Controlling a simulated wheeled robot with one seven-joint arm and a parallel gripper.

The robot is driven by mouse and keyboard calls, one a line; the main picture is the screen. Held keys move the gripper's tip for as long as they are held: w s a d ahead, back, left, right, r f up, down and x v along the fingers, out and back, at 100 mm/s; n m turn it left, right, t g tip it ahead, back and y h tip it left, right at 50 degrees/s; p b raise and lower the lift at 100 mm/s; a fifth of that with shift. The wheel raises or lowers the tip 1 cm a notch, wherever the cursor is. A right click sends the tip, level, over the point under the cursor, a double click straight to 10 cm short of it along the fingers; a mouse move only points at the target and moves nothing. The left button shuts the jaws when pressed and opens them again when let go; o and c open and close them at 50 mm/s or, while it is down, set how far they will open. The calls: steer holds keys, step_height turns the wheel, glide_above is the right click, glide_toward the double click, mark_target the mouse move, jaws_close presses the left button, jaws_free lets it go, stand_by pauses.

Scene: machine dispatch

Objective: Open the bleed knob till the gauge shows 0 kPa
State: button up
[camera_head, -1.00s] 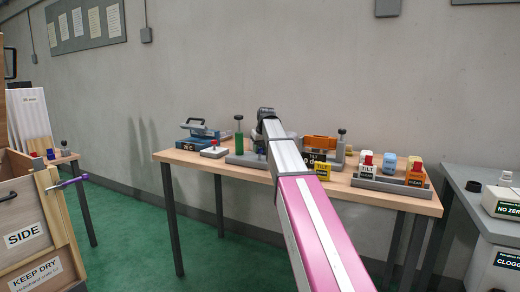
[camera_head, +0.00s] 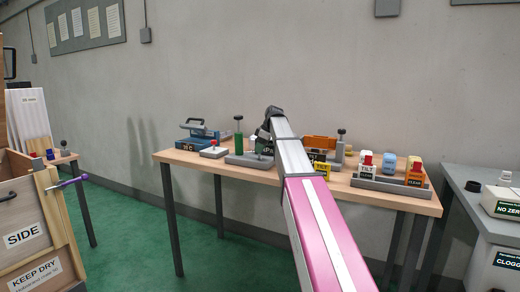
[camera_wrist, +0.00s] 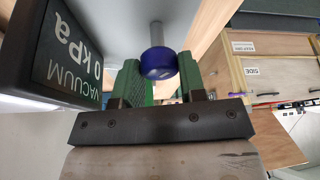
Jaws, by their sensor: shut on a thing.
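In the wrist view a blue knob (camera_wrist: 158,63) on a grey stem sits between the two green fingers of my gripper (camera_wrist: 160,78). The gripper is shut on the knob. Beside it on the left stands a dark gauge block (camera_wrist: 45,45). Its white lettering appears turned in this view and reads "VACUUM" and "0 kPa". In the head view my gripper (camera_head: 263,138) is over the middle of the wooden table (camera_head: 235,171).
An orange-topped unit (camera_head: 320,144) and a grey tray (camera_head: 388,188) with several labelled blocks are to the right. A wooden crate (camera_head: 35,225) stands at the left.

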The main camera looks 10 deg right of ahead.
steer(key=n+g, duration=0.2)
steer(key=n, duration=0.4)
steer(key=shift+w, duration=0.1)
steer(key=shift+g, duration=0.3)
stand_by(0.3)
steer(key=o, duration=0.9)
steer(key=v, duration=1)
steer(key=shift+d+r, duration=0.25)
steer(key=shift+r, duration=0.1)
